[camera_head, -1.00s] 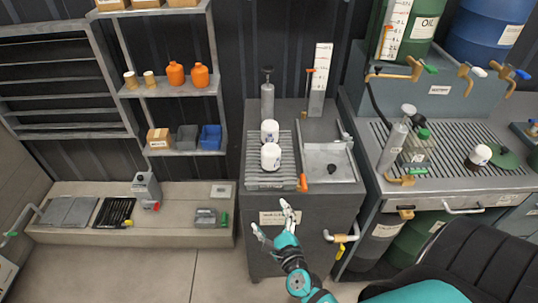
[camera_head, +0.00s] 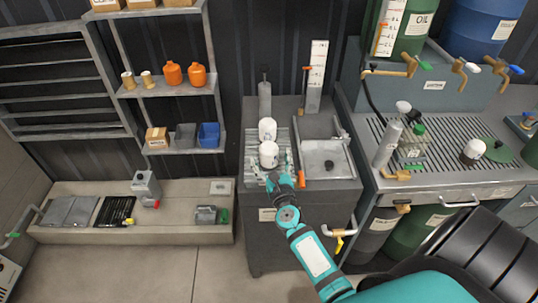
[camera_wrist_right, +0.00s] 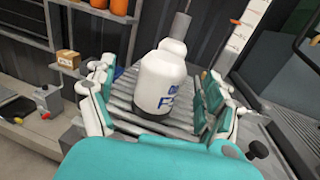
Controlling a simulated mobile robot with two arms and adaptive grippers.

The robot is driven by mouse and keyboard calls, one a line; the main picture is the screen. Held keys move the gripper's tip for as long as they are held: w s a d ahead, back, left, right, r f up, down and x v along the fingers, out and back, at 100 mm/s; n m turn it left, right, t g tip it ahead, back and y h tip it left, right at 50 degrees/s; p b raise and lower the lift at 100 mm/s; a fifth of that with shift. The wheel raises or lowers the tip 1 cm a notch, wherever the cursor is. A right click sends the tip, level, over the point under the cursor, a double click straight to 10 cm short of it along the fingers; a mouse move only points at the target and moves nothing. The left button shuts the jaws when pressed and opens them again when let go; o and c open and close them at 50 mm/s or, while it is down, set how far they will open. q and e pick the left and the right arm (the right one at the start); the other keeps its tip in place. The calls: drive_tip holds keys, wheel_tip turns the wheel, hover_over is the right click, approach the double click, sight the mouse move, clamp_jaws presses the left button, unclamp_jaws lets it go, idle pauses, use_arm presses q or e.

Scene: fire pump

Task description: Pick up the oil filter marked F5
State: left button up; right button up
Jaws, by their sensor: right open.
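Two white oil filters stand upright on the ribbed rack of the grey cabinet. The nearer filter (camera_head: 269,152) shows blue letters and what looks like "F5" in the right wrist view (camera_wrist_right: 162,88). The farther filter (camera_head: 267,127) stands right behind it; its marking is not readable. My right gripper (camera_head: 272,168) is open at the nearer filter. In the right wrist view its fingers stand on both sides of this filter, with no clear contact. My left gripper is not in view.
A grey tray (camera_head: 309,171) with a dark knob lies right of the rack. A grey pump cylinder (camera_head: 264,101) stands behind the filters. Another white filter (camera_head: 474,149) sits on the right-hand slatted bench (camera_head: 448,172). An orange-handled tool (camera_head: 301,179) lies beside the rack.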

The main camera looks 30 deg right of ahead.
sight(269, 148)
drive_tip(key=x, duration=0.5)
drive_tip(key=shift+d+f, duration=0.15)
drive_tip(key=shift+d, duration=0.2)
drive_tip(key=shift+s, duration=0.1)
drive_tip(key=shift+c, duration=0.2)
drive_tip(key=shift+c, duration=1.2)
drive_tip(key=c, duration=1.2)
